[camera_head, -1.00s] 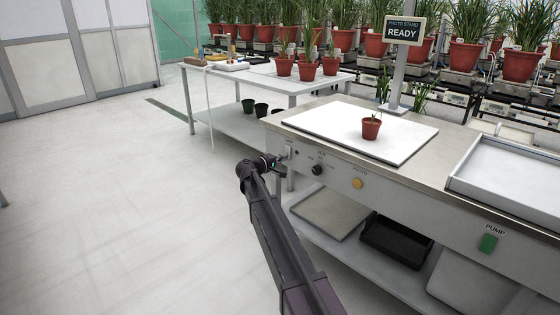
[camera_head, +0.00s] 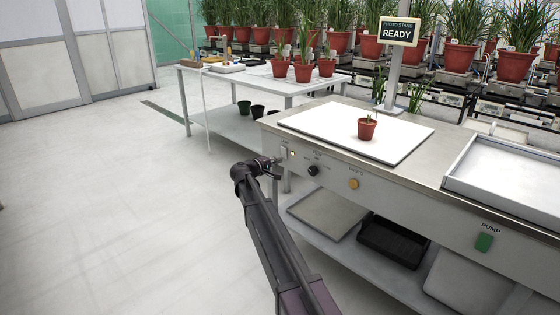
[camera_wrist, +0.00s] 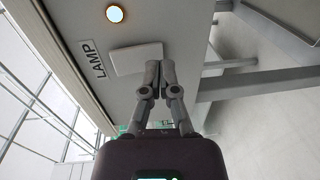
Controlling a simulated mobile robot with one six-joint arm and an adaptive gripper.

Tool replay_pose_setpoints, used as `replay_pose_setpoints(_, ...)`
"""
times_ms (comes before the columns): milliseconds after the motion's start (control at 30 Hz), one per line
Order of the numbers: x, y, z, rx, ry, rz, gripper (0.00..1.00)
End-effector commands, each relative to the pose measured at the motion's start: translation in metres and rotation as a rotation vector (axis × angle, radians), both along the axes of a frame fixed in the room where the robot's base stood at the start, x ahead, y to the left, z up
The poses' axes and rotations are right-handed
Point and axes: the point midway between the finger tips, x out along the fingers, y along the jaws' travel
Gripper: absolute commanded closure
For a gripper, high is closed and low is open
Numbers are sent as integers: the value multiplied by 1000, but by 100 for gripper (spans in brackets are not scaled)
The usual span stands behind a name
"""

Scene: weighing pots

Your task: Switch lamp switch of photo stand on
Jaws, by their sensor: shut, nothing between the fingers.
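The photo stand's front panel (camera_head: 385,195) carries the lamp switch, a pale rectangular plate. In the wrist view the switch plate (camera_wrist: 132,59) sits beside the LAMP label (camera_wrist: 92,60), and it looks tilted. A round indicator (camera_wrist: 115,14) near it glows warm white; it also shows as a bright dot in the head view (camera_head: 292,153). My gripper (camera_wrist: 160,66) is shut and empty, its fingertips at the right end of the plate; whether they touch it I cannot tell. In the head view my gripper (camera_head: 279,161) is at the panel's left end and partly hides the switch.
A black knob (camera_head: 313,170), a yellow button (camera_head: 353,184) and a green pump button (camera_head: 484,242) are on the same panel. A potted plant (camera_head: 367,129) stands on the white board (camera_head: 315,120). A sign (camera_head: 398,30) reads READY. Floor to the left is clear.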

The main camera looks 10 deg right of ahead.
Motion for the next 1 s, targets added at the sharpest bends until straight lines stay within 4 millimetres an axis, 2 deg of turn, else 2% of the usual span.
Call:
replay_pose_setpoints(233,-14,24,-5,-1,0,-1,100)
replay_pose_setpoints(700,-59,86,-14,-1,-1,1,100)
replay_pose_setpoints(1000,-70,101,-16,-1,0,-1,100)
